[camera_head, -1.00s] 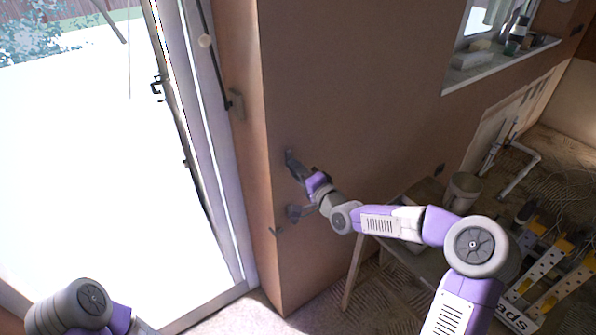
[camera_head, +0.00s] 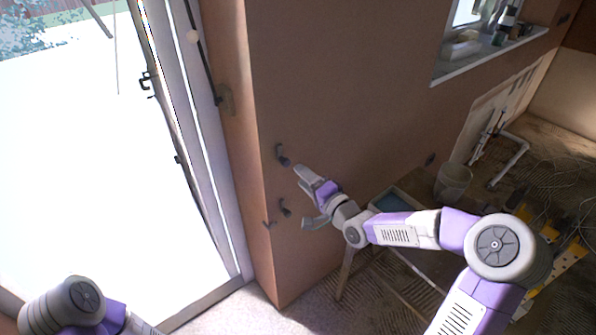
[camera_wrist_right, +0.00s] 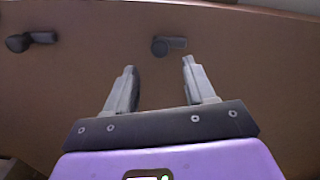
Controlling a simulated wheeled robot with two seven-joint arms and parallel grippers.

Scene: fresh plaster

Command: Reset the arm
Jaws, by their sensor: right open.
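My right gripper (camera_head: 303,198) is open and empty in front of the brown plaster wall, a little right of two dark wall hooks. The upper hook (camera_head: 283,155) and the lower hook (camera_head: 285,207) stick out of the wall near its corner. In the right wrist view, my right gripper's two fingers (camera_wrist_right: 159,75) are spread with nothing between them. One dark hook (camera_wrist_right: 168,45) shows just beyond the fingertips and another (camera_wrist_right: 30,40) at the far left. My left arm shows at the lower left of the head view, but its gripper is out of view.
A bright glass door (camera_head: 90,170) stands at the left. A low bench (camera_head: 410,262) with a bluish tray (camera_head: 392,201) and a bucket (camera_head: 453,183) stands right of the wall, behind my right arm. Pipes, cables and tools lie on the floor at the right.

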